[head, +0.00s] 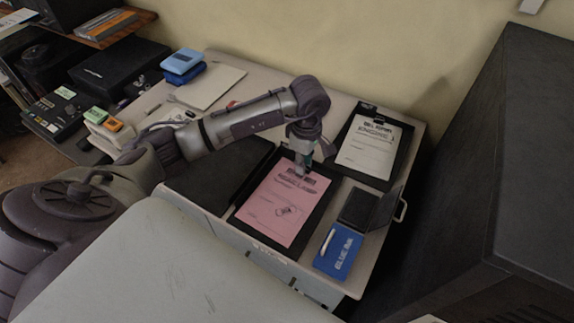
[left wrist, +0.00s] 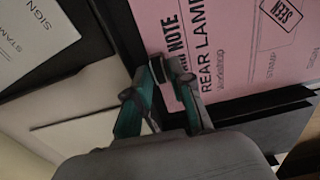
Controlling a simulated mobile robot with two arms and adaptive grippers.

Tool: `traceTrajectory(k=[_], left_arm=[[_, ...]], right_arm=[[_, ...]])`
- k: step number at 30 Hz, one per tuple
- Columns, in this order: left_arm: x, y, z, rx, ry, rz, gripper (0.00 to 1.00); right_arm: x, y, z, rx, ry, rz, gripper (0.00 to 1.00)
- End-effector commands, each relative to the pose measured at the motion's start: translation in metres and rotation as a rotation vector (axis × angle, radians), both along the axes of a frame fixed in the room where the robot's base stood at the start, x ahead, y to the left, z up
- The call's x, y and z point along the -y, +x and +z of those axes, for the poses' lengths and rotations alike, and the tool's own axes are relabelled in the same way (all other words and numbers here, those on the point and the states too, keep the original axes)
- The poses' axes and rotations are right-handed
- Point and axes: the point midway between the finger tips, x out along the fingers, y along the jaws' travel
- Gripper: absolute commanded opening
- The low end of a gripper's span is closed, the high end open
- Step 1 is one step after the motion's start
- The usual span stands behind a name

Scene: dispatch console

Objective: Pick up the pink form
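The pink form (head: 282,208) lies on a black clipboard (head: 243,231) on the desk. It also shows in the left wrist view (left wrist: 235,45), with printed lines and a stamp mark. My left gripper (head: 303,166) is over the form's upper end, at the clip edge. In the left wrist view my left gripper's (left wrist: 167,65) teal-sided fingertips stand a little apart at the form's top edge, with a narrow gap between them. One finger covers part of the heading. Whether the tips touch the paper is unclear. My right gripper is not in view.
A white form on a black clipboard (head: 397,175) lies at the back right. A black folder (head: 222,176) lies left of the form. A tall dark cabinet (head: 500,160) stands at the right.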

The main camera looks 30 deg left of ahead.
Motion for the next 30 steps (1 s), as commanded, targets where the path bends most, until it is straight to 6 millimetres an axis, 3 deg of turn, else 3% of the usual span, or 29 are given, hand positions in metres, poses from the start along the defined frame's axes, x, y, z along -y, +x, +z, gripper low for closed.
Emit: traceTrajectory(k=[1,5,17,22,26,30], left_arm=[[0.0,0.0,0.0,0.0,0.0,0.0,0.19],[0.0,0.0,0.0,0.0,0.0,0.0,0.0],[0.0,0.0,0.003,0.0,0.001,0.0,0.0],[-0.001,0.001,0.018,0.004,0.001,0.0,0.0],[-0.001,0.002,0.042,0.007,0.001,0.0,0.0],[0.033,-0.01,0.058,0.005,-0.003,-0.007,0.0]], right_arm=[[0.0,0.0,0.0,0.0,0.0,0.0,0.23],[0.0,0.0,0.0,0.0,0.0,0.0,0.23],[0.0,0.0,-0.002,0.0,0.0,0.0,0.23],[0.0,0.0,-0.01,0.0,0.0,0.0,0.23],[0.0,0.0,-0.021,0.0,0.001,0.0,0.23],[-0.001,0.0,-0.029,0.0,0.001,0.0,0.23]])
